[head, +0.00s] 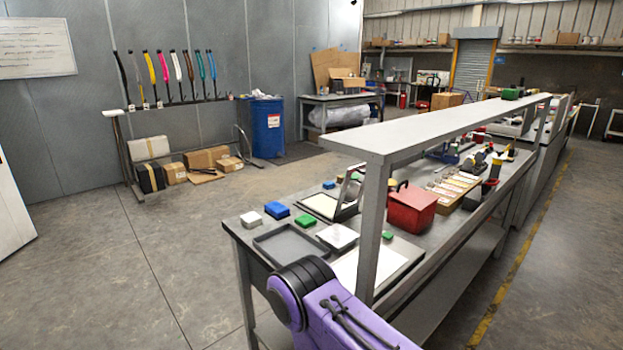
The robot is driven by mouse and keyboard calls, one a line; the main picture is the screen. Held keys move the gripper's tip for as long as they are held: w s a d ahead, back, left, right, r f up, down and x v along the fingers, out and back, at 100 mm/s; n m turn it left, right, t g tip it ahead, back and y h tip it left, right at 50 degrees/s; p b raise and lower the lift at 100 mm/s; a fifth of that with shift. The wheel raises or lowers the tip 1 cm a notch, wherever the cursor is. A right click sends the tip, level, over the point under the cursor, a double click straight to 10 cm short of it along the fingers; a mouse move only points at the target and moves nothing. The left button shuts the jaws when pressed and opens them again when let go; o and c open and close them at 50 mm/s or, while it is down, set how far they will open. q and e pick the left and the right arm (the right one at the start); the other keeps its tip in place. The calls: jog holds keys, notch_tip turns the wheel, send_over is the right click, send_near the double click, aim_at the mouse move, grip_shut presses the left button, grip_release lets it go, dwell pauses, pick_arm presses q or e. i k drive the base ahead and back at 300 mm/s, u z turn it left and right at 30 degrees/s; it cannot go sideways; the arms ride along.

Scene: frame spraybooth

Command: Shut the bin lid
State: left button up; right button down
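No bin with a clearly readable lid stands out. A blue drum (267,130) with a pale label stands upright by the back wall, with some whitish stuff at its top; I cannot make out a lid on it. On the near workbench, a shallow box (322,207) has a dark-framed panel (350,192) tilted up at its right side, which may be a raised lid. A red box (411,208) with a black handle sits to its right under the shelf and looks closed. Neither of my grippers is in view.
The grey workbench (244,227) carries a dark tray (290,244), small coloured blocks and a raised shelf (440,125) on posts. Cardboard boxes (205,158) lie by the left wall beneath a rack of coloured hanging items. The floor (130,260) left of the bench is clear.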

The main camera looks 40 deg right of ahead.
aim_at(419, 200)
jog(key=u, duration=0.85)
jog(key=k, duration=1.1)
jog(key=z, duration=1.55)
jog(key=i, duration=0.3)
jog(key=z, duration=0.05)
